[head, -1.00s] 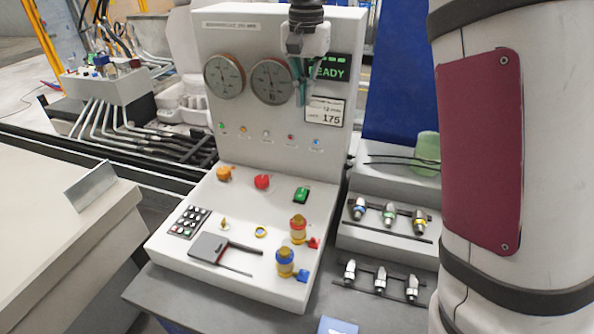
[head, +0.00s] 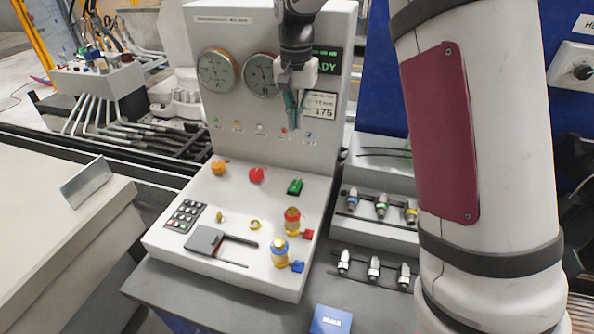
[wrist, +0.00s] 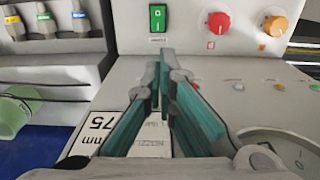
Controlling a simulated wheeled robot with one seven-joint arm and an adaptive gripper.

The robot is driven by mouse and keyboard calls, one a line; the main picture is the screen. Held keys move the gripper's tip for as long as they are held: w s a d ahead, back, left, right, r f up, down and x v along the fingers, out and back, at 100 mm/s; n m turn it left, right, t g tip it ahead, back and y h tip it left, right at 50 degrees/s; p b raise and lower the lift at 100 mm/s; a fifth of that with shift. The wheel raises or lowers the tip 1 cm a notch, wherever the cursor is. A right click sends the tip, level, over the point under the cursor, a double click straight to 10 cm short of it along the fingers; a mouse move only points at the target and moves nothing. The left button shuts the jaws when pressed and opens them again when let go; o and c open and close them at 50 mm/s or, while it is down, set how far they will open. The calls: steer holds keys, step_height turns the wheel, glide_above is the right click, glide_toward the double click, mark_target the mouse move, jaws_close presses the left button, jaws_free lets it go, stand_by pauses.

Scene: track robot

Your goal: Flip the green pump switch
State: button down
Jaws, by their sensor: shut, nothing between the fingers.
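The green pump switch (head: 295,187) is a small green rocker on the sloped top of the white console (head: 190,235), right of a red knob (head: 256,175). In the wrist view the switch (wrist: 157,18) stands upright at the top, marked with white signs, with a label below it. My gripper (head: 293,128) hangs in front of the console's upright panel, above the switch and apart from it. In the wrist view my gripper's teal fingers (wrist: 164,65) point towards the switch with nothing held.
An orange knob (head: 220,168) sits left of the red one. Yellow-and-red (head: 292,220) and yellow-and-blue (head: 280,252) fittings stand nearer the front. A rack of several fittings (head: 382,207) is at right. Gauges (head: 216,72) are on the panel.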

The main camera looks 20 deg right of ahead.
mark_target(297, 180)
step_height(297, 180, down, 15)
steer(key=shift+f+p, duration=0.2)
steer(key=shift+p, duration=1)
steer(key=shift+f, duration=0.55)
steer(key=shift+w, duration=0.1)
steer(key=shift+d+f+b, duration=0.1)
steer(key=shift+f+b, duration=0.2)
steer(key=shift+f, duration=0.05)
steer(key=shift+r, duration=0.1)
steer(key=shift+r, duration=0.7)
steer(key=shift+r, duration=0.1)
step_height(297, 180, up, 12)
